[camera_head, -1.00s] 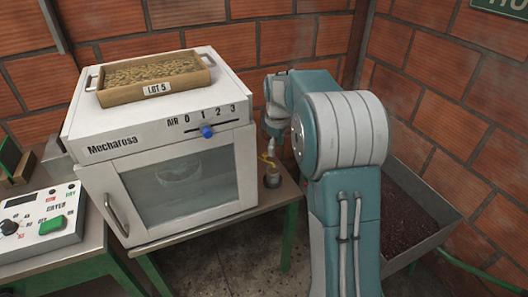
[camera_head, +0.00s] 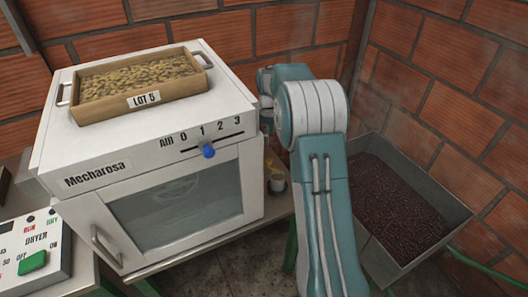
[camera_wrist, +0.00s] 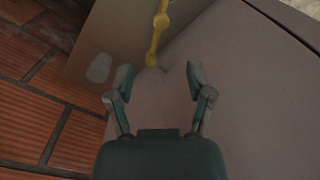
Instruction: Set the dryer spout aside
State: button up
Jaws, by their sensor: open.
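A thin yellow piece (camera_wrist: 158,32), perhaps the dryer spout, runs down from the top of the wrist view. It ends in a knob near a pale wall or panel. My gripper (camera_wrist: 160,80) is open and empty, its two fingers spread below and either side of the yellow piece, apart from it. In the head view a bit of yellow (camera_head: 270,163) shows beside the dryer's right side, above a small cup-like part (camera_head: 277,184). My arm hides most of that area and my gripper there. The white Mecharosa dryer (camera_head: 95,165) stands left of my arm.
A wooden tray of beans marked Lot 5 (camera_head: 142,101) sits on top of the dryer. A blue slider knob (camera_head: 208,150) is on its front. A control box (camera_head: 32,240) is at lower left. A metal bin of dark beans (camera_head: 455,215) stands right of my arm, by brick walls.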

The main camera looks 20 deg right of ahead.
aim_at(269, 159)
notch_tip(269, 159, down, 11)
jog(key=shift+s+r, duration=0.1)
jog(key=shift+r, duration=0.05)
dwell(0.4)
grip_shut()
